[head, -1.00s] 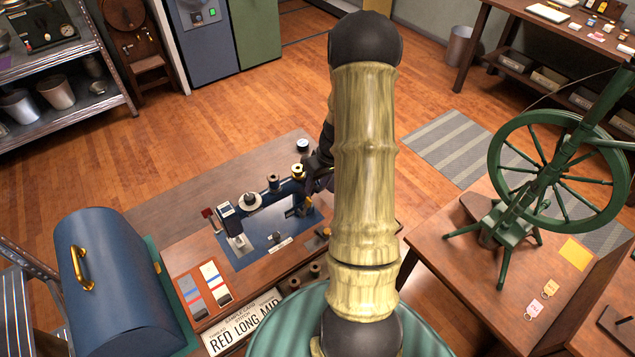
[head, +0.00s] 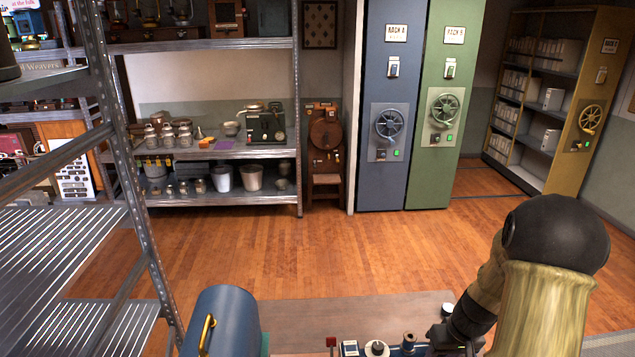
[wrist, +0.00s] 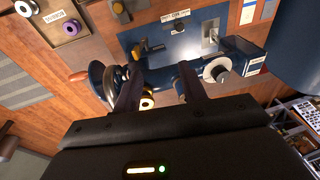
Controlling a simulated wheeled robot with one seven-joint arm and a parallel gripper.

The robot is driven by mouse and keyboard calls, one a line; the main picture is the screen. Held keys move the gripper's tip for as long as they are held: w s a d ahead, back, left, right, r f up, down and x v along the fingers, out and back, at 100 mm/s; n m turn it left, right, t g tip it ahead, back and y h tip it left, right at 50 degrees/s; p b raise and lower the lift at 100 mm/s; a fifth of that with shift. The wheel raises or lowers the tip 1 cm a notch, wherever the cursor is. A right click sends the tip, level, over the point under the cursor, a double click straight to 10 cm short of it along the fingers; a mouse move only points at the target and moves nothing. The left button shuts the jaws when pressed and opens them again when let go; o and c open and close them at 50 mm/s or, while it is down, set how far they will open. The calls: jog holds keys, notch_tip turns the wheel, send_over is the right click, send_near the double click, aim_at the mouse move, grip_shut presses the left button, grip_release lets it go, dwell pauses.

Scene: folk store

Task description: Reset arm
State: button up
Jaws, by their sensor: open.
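My gripper (wrist: 158,88) is open in the wrist view. Its two dark fingers are spread above a blue bench machine, and nothing is held between them. The machine's blue base plate (wrist: 170,48) shows beyond the fingers. A gold-rimmed spool (wrist: 147,103) appears beside the left finger, and a round white-faced knob (wrist: 217,70) lies right of the right finger. I cannot tell whether the fingers touch the machine. In the head view my arm rises at the bottom right, and the gripper end is cut off or hidden at the lower edge.
A blue domed case (head: 228,318) with a gold handle stands at the bottom of the head view. A metal shelf frame (head: 130,180) stands at left. Blue (head: 382,180) and green (head: 434,185) rack cabinets stand at the back. The wooden floor (head: 270,260) between is clear.

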jog(key=s+a+r+h, duration=0.1)
jog(key=s+a+r, duration=0.4)
jog(key=a, duration=0.2)
jog(key=s+a+r+t, duration=0.1)
jog(key=s+a+r, duration=0.4)
jog(key=a+r, duration=0.1)
jog(key=shift+s+a+h, duration=0.35)
jog(key=shift+a+h, duration=0.05)
jog(key=shift+a, duration=0.4)
jog(key=shift+r, duration=0.1)
